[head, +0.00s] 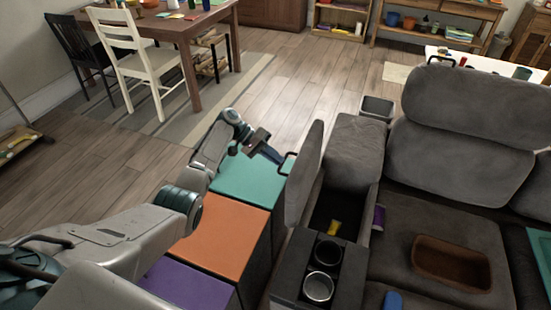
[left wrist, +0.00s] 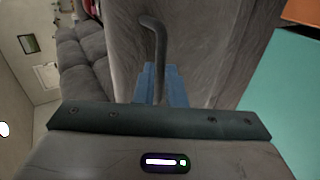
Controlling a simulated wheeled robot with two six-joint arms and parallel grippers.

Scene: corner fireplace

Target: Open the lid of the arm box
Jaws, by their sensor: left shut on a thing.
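The grey lid (head: 306,172) of the arm box (head: 350,203) stands nearly upright at the box's left side. The box is open, and its dark inside shows a small yellow thing (head: 334,228). My left gripper (head: 278,158) is shut on the lid's dark handle (head: 289,157), on the outer face of the lid. In the left wrist view the blue fingers (left wrist: 161,86) close around the handle (left wrist: 157,45), with the grey lid (left wrist: 200,45) behind. My right gripper is not in view.
Two cup holders (head: 318,286) sit in front of the box. Green (head: 246,180), orange (head: 222,243) and purple (head: 187,286) tops lie left of the lid, under my left arm. A brown tray (head: 451,287) rests on the sofa seat (head: 410,215). The wooden floor (head: 285,90) beyond is clear.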

